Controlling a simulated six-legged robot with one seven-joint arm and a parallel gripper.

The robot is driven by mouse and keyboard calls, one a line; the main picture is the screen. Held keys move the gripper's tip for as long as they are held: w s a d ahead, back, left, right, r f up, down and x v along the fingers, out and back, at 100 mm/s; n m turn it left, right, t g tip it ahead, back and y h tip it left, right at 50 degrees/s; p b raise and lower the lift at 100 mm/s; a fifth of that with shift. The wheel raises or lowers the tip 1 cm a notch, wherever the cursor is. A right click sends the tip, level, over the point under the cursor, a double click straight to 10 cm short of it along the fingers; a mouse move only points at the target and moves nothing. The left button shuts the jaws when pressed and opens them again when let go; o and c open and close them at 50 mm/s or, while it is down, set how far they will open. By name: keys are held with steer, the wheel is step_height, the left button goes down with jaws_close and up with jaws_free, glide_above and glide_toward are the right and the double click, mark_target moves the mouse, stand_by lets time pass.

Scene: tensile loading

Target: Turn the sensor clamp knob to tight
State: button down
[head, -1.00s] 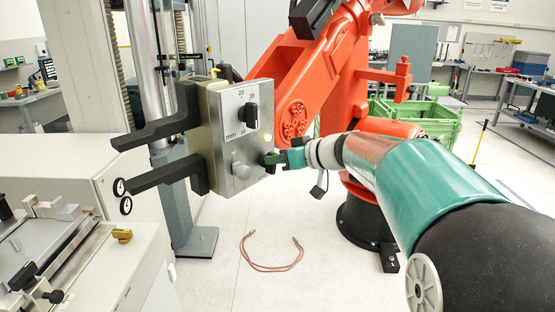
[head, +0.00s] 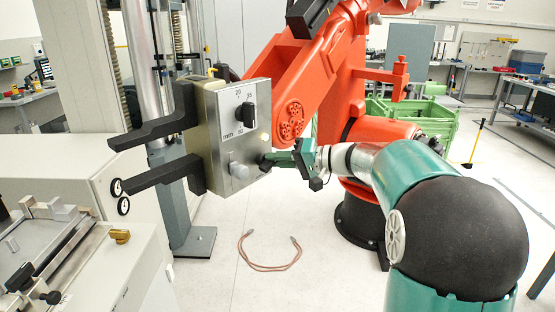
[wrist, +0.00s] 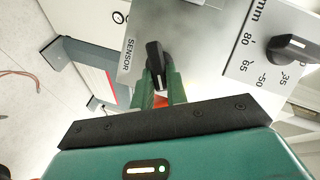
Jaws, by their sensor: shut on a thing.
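The sensor clamp knob (wrist: 154,55) is a black pointer-shaped knob on a metal plate, next to the printed word SENSOR. In the wrist view it points up the picture, tilted slightly left. The green fingers of my gripper (wrist: 160,88) stand on both sides of it and are shut on it. In the head view my green gripper (head: 276,160) reaches the lower right edge of the grey clamp box (head: 213,150).
Two black arms (head: 160,130) stick out left. An orange robot (head: 300,85) stands close behind my arm. A looped cable (head: 270,266) lies on the floor.

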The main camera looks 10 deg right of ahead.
steer(key=m+y, duration=0.1)
steer(key=m, duration=0.2)
steer(key=f+m+t+y, duration=0.1)
steer(key=m, duration=0.2)
steer(key=m+t+y, duration=0.1)
steer(key=m, duration=0.2)
steer(key=shift+d+f+m, duration=0.1)
steer(key=shift+f+m, duration=0.2)
steer(key=shift+m, duration=0.4)
steer(key=c, duration=1.4)
jaws_free()
steer(key=v, duration=1.3)
steer(key=shift+s+d+f, duration=0.25)
steer(key=shift+f, duration=0.15)
